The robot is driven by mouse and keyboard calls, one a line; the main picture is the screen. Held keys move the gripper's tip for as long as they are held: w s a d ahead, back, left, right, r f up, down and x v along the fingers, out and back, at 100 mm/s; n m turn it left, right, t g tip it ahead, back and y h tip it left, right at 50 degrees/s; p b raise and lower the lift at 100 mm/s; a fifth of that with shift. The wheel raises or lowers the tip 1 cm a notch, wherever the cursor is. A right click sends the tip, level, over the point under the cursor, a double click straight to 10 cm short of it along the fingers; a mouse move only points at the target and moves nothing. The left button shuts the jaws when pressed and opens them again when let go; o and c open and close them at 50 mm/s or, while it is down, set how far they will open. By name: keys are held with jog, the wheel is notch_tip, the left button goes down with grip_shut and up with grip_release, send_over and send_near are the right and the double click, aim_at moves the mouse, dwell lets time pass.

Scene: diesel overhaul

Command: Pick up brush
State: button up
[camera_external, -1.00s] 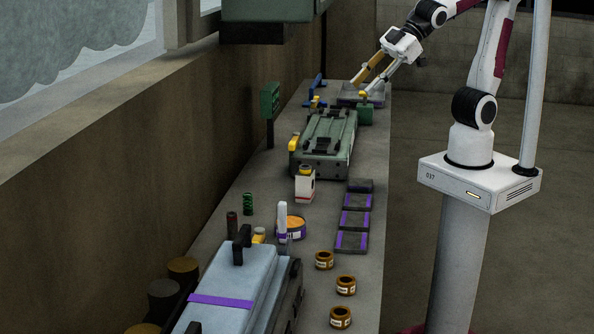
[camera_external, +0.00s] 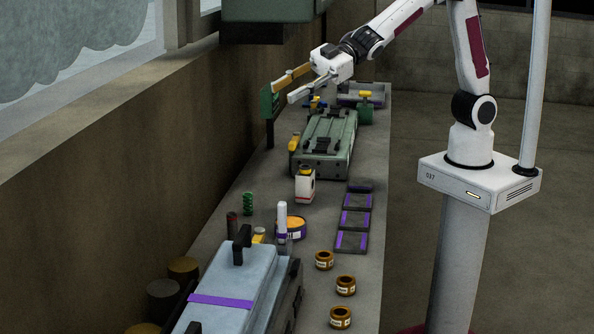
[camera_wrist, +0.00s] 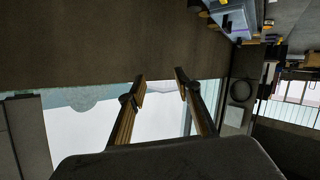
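I cannot make out a brush for certain in either view. A white upright piece with a purple band (camera_external: 282,222) stands beside an orange-topped tin (camera_external: 295,225) in the external view; its shape could be a brush handle, but I cannot tell. My gripper (camera_external: 283,93) is raised above the far part of the bench, near the green upright panel by the wall. Its two fingers are spread apart with nothing between them, as my gripper (camera_wrist: 160,84) in the wrist view also shows. The wrist camera faces wall and window, with part of the bench at top right.
A green engine block (camera_external: 326,140) sits mid-bench, with a white bottle (camera_external: 305,187) in front of it. Three dark trays with purple strips (camera_external: 354,219) and three brown tins (camera_external: 345,285) line the right side. A grey-blue case (camera_external: 235,275) fills the near left. The green panel (camera_external: 266,102) stands upright.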

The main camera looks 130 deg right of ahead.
jog(key=w+a+f+n+y, duration=0.3)
jog(key=w+f+y, duration=0.2)
jog(key=w+f, duration=0.15)
notch_tip(320, 180, down, 9)
jog(key=s+a+n+g+y, duration=0.1)
jog(key=s+a+n+y, duration=0.1)
jog(key=y, duration=0.5)
jog(key=shift+a, duration=0.35)
send_near(282, 203)
jog(key=shift+x, duration=1.1)
jog(key=shift+w+a+f, duration=0.3)
jog(key=shift+w+f, duration=0.1)
jog(key=shift+w, duration=0.2)
jog(key=shift+x, duration=3.15)
jog(key=shift+s+a, duration=0.1)
